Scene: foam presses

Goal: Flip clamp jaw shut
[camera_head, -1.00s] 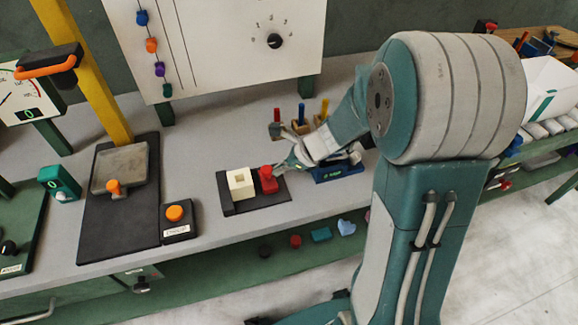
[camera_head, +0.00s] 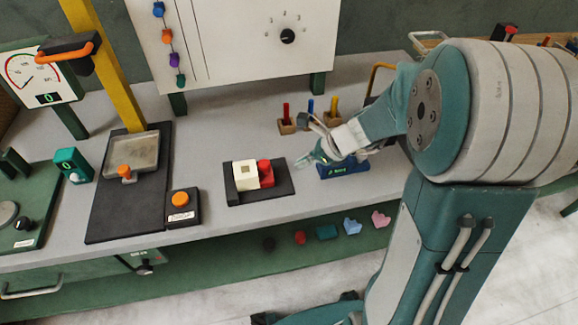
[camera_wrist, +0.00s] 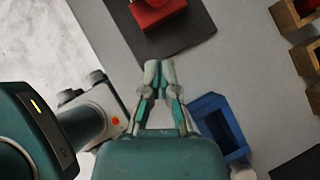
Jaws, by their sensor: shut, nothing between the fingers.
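The clamp has a cream block (camera_head: 246,175) and a red jaw (camera_head: 265,173) on a black base plate (camera_head: 276,188) on the bench. In the head view the red jaw sits against the right side of the cream block. In the wrist view the red jaw (camera_wrist: 155,12) shows at the top edge, partly cut off, on the dark plate (camera_wrist: 190,35). My gripper (camera_head: 303,163) is to the right of the clamp, apart from it. In the wrist view my gripper (camera_wrist: 158,64) has its fingertips together, with nothing between them.
A blue holder (camera_head: 343,168) lies right of the clamp, beneath my gripper; it also shows in the wrist view (camera_wrist: 222,128). Wooden blocks with coloured pegs (camera_head: 287,124) stand behind. An orange button box (camera_head: 181,205) and a press (camera_head: 130,180) stand left.

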